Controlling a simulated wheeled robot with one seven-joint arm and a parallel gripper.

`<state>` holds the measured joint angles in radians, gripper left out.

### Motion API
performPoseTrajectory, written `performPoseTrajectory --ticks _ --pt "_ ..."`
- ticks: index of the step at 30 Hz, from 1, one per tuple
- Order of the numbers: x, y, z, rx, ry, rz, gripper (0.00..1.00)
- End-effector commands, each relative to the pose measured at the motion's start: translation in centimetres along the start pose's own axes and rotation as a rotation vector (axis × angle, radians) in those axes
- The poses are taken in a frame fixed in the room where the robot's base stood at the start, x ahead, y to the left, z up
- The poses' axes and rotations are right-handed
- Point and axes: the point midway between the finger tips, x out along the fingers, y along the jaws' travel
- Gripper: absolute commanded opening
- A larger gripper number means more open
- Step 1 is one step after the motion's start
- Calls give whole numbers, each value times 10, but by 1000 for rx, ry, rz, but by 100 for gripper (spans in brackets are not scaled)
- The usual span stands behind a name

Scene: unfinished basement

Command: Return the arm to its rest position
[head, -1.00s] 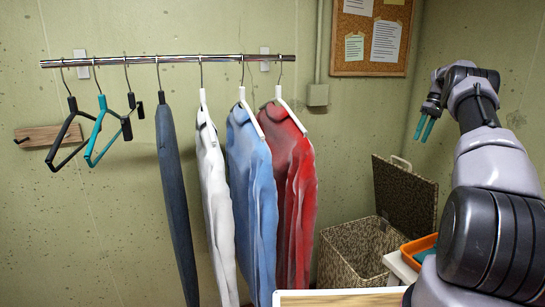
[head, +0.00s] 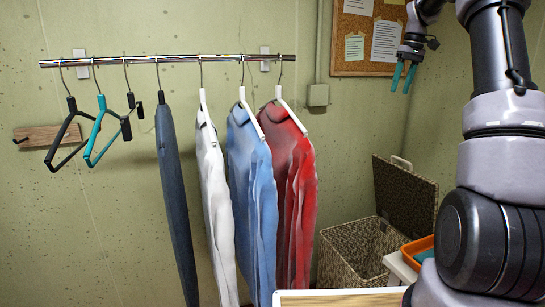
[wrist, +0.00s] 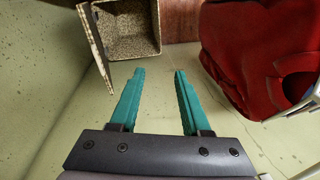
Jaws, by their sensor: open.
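My gripper (head: 403,77) is at the upper right of the head view, in front of the wall near the corkboard's lower right corner. Its teal fingers point down, apart and empty. In the wrist view my gripper (wrist: 158,75) shows the two fingers spread with nothing between them. My arm rises along the right edge of the head view, and its top is cut off by the frame.
A rail (head: 170,60) holds hangers, a red shirt (head: 290,190), a blue shirt (head: 250,180), a white shirt (head: 212,200) and a dark garment (head: 174,190). An open wicker basket (head: 352,256) and an orange tray (head: 414,250) stand below my gripper. A corkboard (head: 343,52) hangs behind.

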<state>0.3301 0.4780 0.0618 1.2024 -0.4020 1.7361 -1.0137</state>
Motion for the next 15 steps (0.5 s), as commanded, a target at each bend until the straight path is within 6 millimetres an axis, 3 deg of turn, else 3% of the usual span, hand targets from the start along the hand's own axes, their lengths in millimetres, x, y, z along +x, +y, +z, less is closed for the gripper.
performPoseTrajectory --ticks 1,6,15 --pt "-15 -22 12 12 23 14 47" --pt "-44 -83 57 83 108 49 47" --pt "-58 -173 159 230 283 53 47"
